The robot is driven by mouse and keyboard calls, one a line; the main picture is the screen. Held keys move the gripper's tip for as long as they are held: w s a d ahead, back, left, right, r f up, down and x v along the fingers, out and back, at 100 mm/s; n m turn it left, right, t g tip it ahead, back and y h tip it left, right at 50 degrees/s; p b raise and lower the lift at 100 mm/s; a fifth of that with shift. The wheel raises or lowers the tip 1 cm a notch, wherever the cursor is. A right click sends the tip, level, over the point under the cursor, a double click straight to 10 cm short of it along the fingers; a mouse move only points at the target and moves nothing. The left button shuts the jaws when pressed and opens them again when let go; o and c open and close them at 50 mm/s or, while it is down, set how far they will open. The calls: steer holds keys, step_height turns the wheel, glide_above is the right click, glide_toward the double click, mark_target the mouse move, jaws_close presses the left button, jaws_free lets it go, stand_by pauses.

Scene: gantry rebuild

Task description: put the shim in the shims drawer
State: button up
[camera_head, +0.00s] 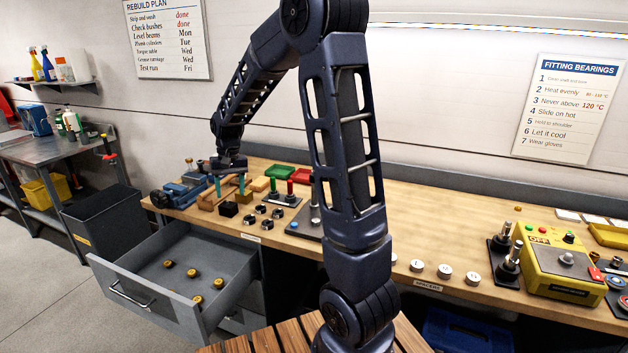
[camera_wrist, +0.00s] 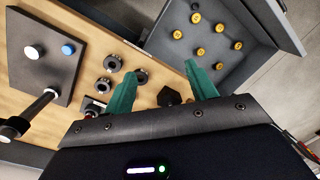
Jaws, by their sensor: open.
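An open grey drawer (camera_head: 150,308) juts out below the bench, with several small round brass pieces (camera_head: 192,272) on its floor. It also shows at the upper right of the wrist view (camera_wrist: 272,22). My gripper (camera_head: 229,190) is over the bench just behind the drawer; its teal fingers are apart with nothing seen between them in the wrist view (camera_wrist: 161,76). Several dark ring-shaped parts (camera_head: 262,209) stand on the bench beside a black block (camera_head: 228,209). The block lies by the fingertips in the wrist view (camera_wrist: 168,96). I cannot tell which part is the shim.
A blue vise (camera_head: 180,192) and wooden blocks sit at the bench's left end. Red and green trays (camera_head: 279,171) lie behind. White-topped discs (camera_head: 444,270) line the front edge; a yellow control box (camera_head: 565,262) stands right. A dark bin (camera_head: 107,222) stands left of the drawer.

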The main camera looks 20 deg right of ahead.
steer(key=s+d+r+t, duration=0.2)
steer(key=s+d+r, duration=0.8)
steer(key=s+d, duration=0.15)
steer(key=s+d+t, duration=0.1)
steer(key=s+d, duration=0.1)
steer(key=s, duration=0.3)
steer(key=s+d+r+t, duration=0.1)
steer(key=s+d, duration=0.1)
steer(key=s, duration=0.3)
steer(key=s+d+r+t+h, duration=0.1)
steer(key=s+d, duration=0.1)
steer(key=s, duration=0.3)
steer(key=shift+s+d, duration=0.25)
